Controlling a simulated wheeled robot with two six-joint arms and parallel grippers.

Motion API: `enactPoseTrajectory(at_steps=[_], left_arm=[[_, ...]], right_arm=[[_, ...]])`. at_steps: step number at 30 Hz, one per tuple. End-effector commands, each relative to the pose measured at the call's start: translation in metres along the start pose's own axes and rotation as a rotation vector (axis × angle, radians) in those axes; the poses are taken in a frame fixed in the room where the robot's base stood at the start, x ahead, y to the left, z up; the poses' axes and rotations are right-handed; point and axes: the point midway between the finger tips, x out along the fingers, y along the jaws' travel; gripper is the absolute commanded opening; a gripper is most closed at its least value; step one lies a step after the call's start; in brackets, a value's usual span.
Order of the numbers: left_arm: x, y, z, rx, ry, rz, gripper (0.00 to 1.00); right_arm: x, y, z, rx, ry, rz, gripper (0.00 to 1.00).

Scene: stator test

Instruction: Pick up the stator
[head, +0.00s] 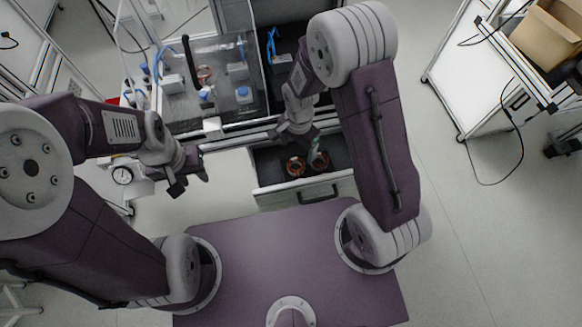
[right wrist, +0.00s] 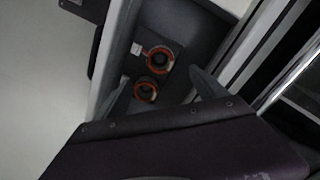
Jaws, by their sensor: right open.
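Two stators, dark rings with orange-copper windings, lie in an open drawer (head: 262,178). In the head view one stator (head: 296,167) is at the left and the other (head: 320,161) at the right, partly hidden by my right gripper (head: 306,143). The right wrist view shows the upper stator (right wrist: 160,60) and the lower stator (right wrist: 146,91) close together. My right gripper (right wrist: 162,76) is open above them, its fingers on either side of the pair, holding nothing. My left gripper (head: 190,182) is open and empty, left of the drawer.
A test station with a clear cover (head: 215,50) stands behind the drawer; an orange ring (head: 205,74) and blue parts show inside. A white cabinet with a cardboard box (head: 550,35) is at the far right.

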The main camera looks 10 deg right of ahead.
Motion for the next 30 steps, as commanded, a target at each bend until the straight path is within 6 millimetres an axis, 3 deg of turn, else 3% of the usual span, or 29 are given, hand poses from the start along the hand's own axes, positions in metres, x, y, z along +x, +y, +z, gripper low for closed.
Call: enactPoseTrajectory(at_steps=[4, 13, 21, 29, 30], left_arm=[[0.004, 0.000, 0.000, 0.000, 0.000, 0.000, 0.36], [0.005, 0.000, 0.001, 0.000, 0.000, 0.000, 0.36], [0.008, 0.000, 0.001, 0.000, 0.000, 0.000, 0.36], [0.008, 0.000, 0.001, 0.000, 0.000, 0.000, 0.36], [0.008, 0.000, 0.001, 0.000, 0.000, 0.000, 0.36]], right_arm=[[0.033, 0.001, 0.001, -0.001, -0.002, 0.004, 0.81], [0.053, 0.001, 0.000, -0.001, -0.001, 0.001, 0.81], [0.100, 0.001, 0.000, -0.002, -0.001, 0.002, 0.81], [0.104, 0.000, 0.000, -0.002, 0.000, 0.000, 0.81], [0.104, 0.000, 0.000, -0.002, 0.000, 0.000, 0.73]])
